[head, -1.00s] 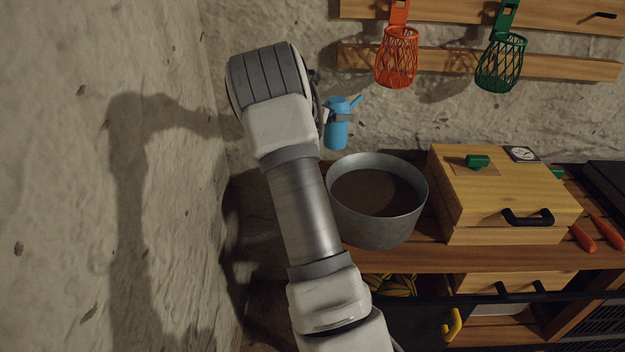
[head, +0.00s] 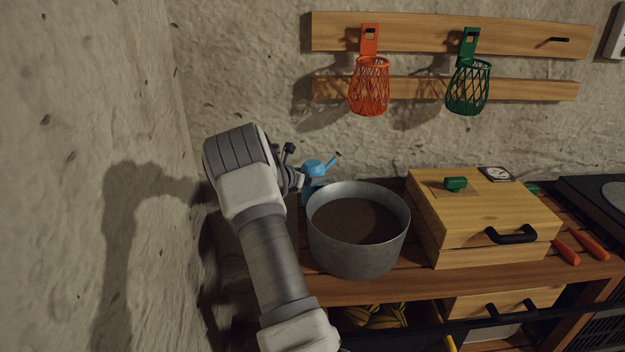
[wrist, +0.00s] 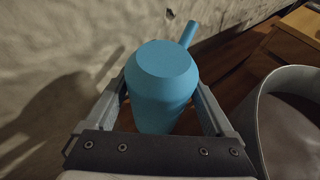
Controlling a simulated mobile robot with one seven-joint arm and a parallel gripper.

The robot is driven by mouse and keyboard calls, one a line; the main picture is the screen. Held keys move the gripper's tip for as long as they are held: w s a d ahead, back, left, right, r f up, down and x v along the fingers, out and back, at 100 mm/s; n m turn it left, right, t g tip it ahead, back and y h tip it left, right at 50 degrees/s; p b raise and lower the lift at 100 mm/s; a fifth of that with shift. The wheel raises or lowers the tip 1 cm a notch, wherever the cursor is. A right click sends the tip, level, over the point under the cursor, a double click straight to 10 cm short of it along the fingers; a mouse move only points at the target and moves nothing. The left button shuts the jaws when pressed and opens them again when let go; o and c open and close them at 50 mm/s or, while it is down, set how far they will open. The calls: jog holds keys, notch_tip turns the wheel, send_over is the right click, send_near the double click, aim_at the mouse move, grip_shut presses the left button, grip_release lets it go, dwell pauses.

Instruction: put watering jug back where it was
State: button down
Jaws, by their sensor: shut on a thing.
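The blue watering jug (head: 313,169) is behind and left of the metal pot, in front of the stone wall. In the wrist view the jug (wrist: 160,85) stands between my two fingers, which press on its sides, its spout (wrist: 189,33) pointing up and to the right. My gripper (wrist: 163,105) is shut on the jug. In the head view my gripper (head: 298,180) is partly hidden by my own wrist. The pot hides the lower part of the jug, so I cannot tell whether its base touches the wooden counter (head: 330,291).
The metal pot (head: 360,255) with dark contents stands close right of the jug. A wooden box (head: 480,215) with a black handle is further right. A red net (head: 369,90) and a green net (head: 468,90) hang from wall rails. The stone wall is close on the left.

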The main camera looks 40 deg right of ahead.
jog(key=shift+f, duration=0.15)
jog(key=shift+f, duration=0.3)
grip_release()
jog(key=shift+r, duration=0.1)
